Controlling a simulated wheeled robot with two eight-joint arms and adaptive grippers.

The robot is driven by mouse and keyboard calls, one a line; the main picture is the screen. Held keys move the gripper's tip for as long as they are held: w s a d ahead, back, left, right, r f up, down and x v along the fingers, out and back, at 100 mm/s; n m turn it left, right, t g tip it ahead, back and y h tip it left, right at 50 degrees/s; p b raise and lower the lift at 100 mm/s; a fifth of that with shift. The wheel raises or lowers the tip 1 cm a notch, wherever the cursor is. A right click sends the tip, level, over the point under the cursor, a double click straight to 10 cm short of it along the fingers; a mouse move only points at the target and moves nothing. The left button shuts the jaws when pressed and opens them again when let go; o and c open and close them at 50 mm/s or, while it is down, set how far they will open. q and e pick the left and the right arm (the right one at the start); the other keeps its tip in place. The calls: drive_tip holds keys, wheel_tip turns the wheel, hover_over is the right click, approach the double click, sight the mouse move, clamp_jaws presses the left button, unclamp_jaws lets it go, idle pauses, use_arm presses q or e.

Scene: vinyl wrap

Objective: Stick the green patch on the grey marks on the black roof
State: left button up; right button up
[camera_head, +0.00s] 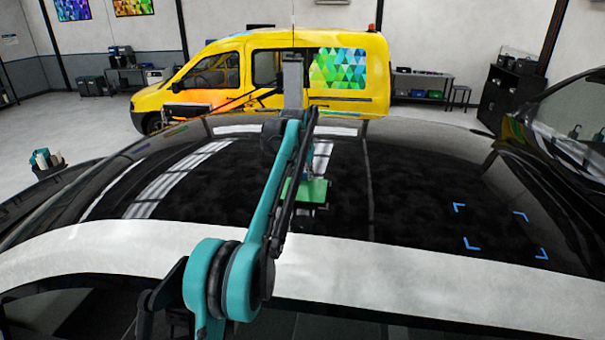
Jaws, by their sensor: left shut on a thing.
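The green patch (316,191) is a small flat green piece over the middle of the shiny black roof (420,180). My left gripper (314,207) is shut on it; my teal arm partly covers both. I cannot tell whether the patch touches the roof. The corner marks (471,243) lie on the right part of the roof and look blue rather than grey. They frame a bare black area, to the right of the patch and a little nearer to me. My right gripper is not in view.
A white strip (400,268) runs along the near edge of the roof. A yellow van (280,75) stands behind the car. Another dark vehicle (570,130) is at the right. The roof between the patch and the marks is clear.

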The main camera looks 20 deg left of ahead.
use_arm(q)
drive_tip(key=shift+f+b, duration=0.35)
drive_tip(key=shift+f, duration=0.2)
idle(0.5)
idle(1.0)
drive_tip(key=o, duration=0.8)
drive_tip(key=v, duration=1.2)
drive_tip(key=shift+f, duration=0.15)
